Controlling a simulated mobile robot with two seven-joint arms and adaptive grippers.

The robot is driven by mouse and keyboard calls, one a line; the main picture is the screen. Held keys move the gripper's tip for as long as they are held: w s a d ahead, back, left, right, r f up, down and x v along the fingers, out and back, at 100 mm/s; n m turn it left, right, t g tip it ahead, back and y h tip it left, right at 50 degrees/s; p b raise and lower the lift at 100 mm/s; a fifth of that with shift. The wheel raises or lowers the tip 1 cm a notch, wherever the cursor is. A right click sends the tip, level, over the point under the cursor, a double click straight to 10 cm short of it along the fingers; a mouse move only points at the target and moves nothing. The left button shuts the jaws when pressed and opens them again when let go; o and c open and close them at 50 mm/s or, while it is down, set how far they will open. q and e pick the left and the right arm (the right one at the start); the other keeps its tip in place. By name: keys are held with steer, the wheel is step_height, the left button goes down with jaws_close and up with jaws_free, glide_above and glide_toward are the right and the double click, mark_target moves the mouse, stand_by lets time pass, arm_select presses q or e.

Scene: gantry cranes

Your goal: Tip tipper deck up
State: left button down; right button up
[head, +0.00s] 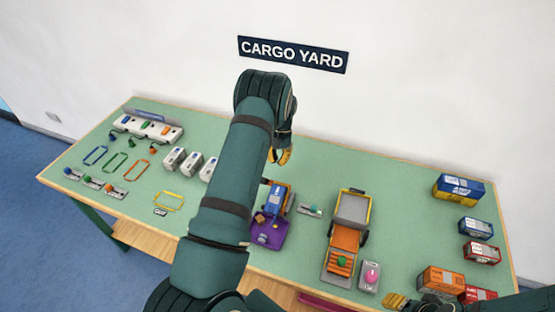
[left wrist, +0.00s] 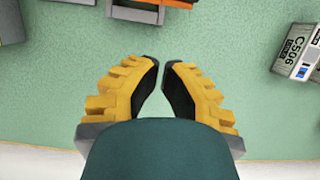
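The tipper stands on the green table right of centre in the head view. It is an orange truck (head: 344,241) with a grey deck (head: 352,208) at its far end. I cannot tell the deck's tilt. A green knob (head: 340,262) sits at its near end, and a grey box with a pink knob (head: 370,276) stands beside it. My left gripper (head: 284,156) hangs beyond and left of the tipper, apart from it. In the left wrist view its fingers (left wrist: 161,68) are slightly apart with nothing between them. My right gripper (head: 395,301) is at the bottom right, partly hidden.
A blue vehicle on a purple base (head: 267,232) stands left of the tipper, partly behind my left arm. Grey containers (head: 191,162) stand further left; one shows in the left wrist view (left wrist: 298,52). Blue, red and orange containers line the right side. Free table lies right of the deck.

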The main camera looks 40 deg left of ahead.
arm_select(q)
steer(key=x, duration=0.8)
steer(key=shift+f, duration=0.15)
steer(key=r, duration=0.1)
steer(key=s+r, duration=0.1)
steer(key=r+p, duration=0.1)
steer(key=shift+s+d+r, duration=0.1)
steer(key=shift+s+d, duration=0.15)
steer(key=shift+s, duration=0.1)
steer(key=shift+s+r, duration=0.2)
steer(key=shift+s+d+r, duration=0.15)
steer(key=shift+s+r, duration=0.15)
steer(key=shift+r, duration=0.35)
steer(key=shift+s+d+r, duration=0.1)
steer(key=shift+s+r, duration=0.15)
steer(key=shift+r, duration=0.05)
steer(key=shift+s, duration=0.15)
